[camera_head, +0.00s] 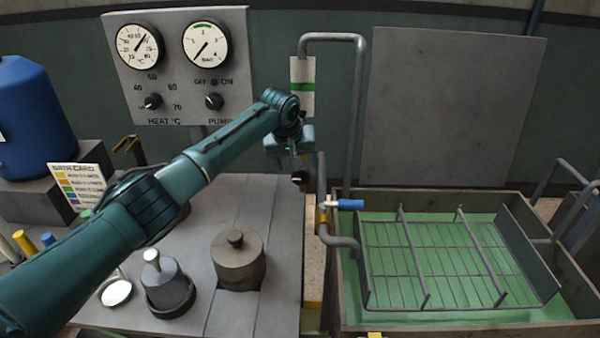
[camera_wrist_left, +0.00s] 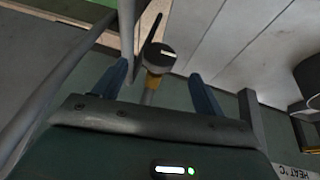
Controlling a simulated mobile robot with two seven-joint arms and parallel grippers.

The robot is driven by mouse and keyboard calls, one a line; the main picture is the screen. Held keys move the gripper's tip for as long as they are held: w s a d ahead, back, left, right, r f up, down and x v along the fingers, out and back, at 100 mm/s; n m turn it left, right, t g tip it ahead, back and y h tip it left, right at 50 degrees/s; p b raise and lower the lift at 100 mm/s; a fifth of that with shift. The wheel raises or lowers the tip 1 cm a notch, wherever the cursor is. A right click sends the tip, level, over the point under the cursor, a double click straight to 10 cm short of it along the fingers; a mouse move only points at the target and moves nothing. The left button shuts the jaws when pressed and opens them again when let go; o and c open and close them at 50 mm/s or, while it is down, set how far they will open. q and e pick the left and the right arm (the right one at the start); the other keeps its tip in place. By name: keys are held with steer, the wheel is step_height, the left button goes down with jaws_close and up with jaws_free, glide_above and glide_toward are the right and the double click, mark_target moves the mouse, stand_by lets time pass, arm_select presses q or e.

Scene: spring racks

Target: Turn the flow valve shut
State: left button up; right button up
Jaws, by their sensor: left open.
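A round black knob with a white line, seemingly the flow valve's, shows in the head view (camera_head: 300,178) and in the wrist view (camera_wrist_left: 160,58). In the wrist view it sits on a thin stem with a brass-coloured part. My left gripper (camera_head: 295,162) is just above and behind it in the head view. In the wrist view my left gripper (camera_wrist_left: 158,72) is open, with the knob between its two blue fingers and visible gaps on both sides. A second valve with a blue lever (camera_head: 349,204) is on the pipe at the tank's left edge. My right gripper is out of view.
A gauge panel (camera_head: 140,78) with HEAT and PUMP knobs stands behind my arm. A tank (camera_head: 590,275) holding green liquid and a wire rack (camera_head: 435,262) is at the right. Lidded pots stand on the grey bench (camera_head: 190,325). A bent pipe (camera_head: 357,120) rises behind the tank.

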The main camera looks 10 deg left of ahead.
arm_select(q)
steer(key=shift+s+a+r, duration=0.1)
steer(key=shift+s+r, duration=0.05)
steer(key=shift+r, duration=0.15)
step_height(320, 180, up, 2)
steer(key=w+a+m+t+y, duration=0.1)
steer(key=w+a+m+t, duration=0.1)
steer(key=a+m, duration=0.15)
steer(key=m+t+h, duration=0.3)
steer(key=m+t, duration=0.2)
steer(key=m, duration=2.1)
glide_toward(298, 176)
steer(key=x, duration=1.1)
steer(key=shift+w, duration=0.2)
steer(key=shift+f, duration=0.1)
